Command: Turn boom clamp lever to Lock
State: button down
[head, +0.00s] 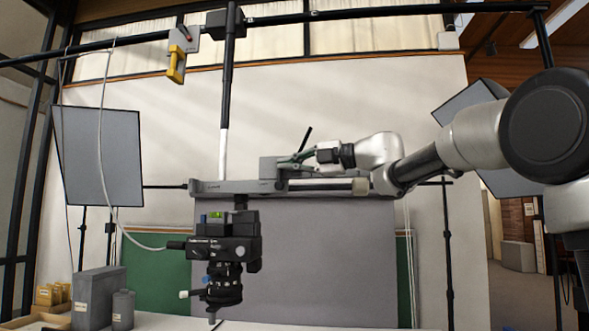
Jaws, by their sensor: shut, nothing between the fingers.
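A grey horizontal boom (232,187) spans the middle of the head view. A grey clamp block (267,170) sits on top of it. A thin black lever (304,138) sticks up near the block, tilted to the right; its lower end is hidden behind my gripper. My gripper (285,162) reaches in from the right just above the boom, its fingers shut and pointing left at the block. Whether the fingers touch the lever or block I cannot tell. No Lock marking is readable.
A black camera (225,250) hangs below the boom's left part. A yellow-handled clamp (176,63) hangs from the overhead rail (375,12). Light panels (102,155) stand on both sides. Grey boxes (97,298) sit at the lower left. The table front is mostly clear.

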jog(key=shift+w+a+r, duration=0.15)
jog(key=shift+a+r, duration=0.05)
jog(key=shift+a, duration=0.6)
jog(key=shift+w+a+r, duration=0.15)
jog(key=shift+a, duration=0.75)
